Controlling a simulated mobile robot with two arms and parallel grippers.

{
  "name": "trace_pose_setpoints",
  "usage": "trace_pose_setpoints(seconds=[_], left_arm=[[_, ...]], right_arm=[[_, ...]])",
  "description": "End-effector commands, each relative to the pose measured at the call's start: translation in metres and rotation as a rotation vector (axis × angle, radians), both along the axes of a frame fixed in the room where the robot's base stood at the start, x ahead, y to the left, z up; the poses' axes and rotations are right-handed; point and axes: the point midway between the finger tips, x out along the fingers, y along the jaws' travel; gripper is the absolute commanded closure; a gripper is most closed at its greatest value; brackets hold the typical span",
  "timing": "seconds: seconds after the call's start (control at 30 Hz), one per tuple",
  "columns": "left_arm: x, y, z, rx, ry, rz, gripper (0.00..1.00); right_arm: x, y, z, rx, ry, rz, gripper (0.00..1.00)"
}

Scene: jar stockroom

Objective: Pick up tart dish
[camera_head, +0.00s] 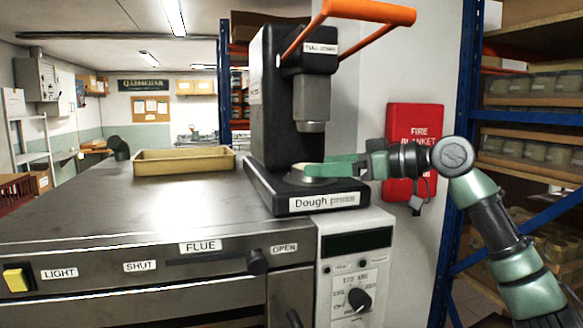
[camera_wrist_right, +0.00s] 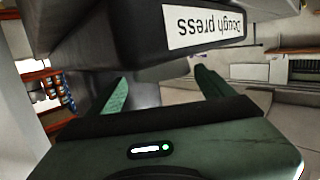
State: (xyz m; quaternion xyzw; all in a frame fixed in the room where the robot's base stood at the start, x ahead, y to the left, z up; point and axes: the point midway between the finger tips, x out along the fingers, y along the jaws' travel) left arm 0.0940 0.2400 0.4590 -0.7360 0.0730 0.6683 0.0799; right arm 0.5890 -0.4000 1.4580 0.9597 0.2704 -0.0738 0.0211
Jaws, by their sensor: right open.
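The dough press (camera_head: 268,105) stands on the steel top, a black column with an orange lever and a grey ram above its base. A low, grey, round piece (camera_head: 308,180) sits on the base under the ram. It may be the tart dish, but my gripper partly hides it and I cannot tell. My right gripper (camera_head: 312,170) reaches in from the right, its green fingers just over this piece. In the right wrist view the fingers (camera_wrist_right: 160,80) are apart, close to the press base, with nothing clearly held between them. My left gripper is out of view.
A shallow tan tray (camera_head: 183,151) stands on the steel top (camera_head: 130,205), left of the press. The front of the top is clear. A red fire blanket box (camera_head: 412,125) hangs behind my right arm. Blue-framed shelves (camera_head: 468,110) with jars stand at the right.

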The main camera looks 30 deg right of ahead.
Motion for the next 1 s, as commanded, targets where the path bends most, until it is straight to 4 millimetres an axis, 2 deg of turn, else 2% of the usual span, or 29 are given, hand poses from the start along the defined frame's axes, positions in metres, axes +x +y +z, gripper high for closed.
trace_pose_setpoints(seconds=[0.23,0.43,0.53,0.87,1.0], left_arm=[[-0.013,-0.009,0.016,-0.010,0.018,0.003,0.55],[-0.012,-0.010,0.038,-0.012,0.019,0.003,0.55],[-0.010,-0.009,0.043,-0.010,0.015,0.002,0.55],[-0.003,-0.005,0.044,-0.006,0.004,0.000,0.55],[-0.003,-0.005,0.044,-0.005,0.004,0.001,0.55]], right_arm=[[0.022,0.015,-0.002,0.001,0.002,0.002,0.18],[0.045,0.033,-0.006,0.001,0.004,0.003,0.18],[0.056,0.039,-0.009,0.003,0.002,0.002,0.18],[0.062,0.042,-0.014,0.000,0.000,0.000,0.18],[0.062,0.042,-0.014,0.000,0.000,0.000,0.57]])
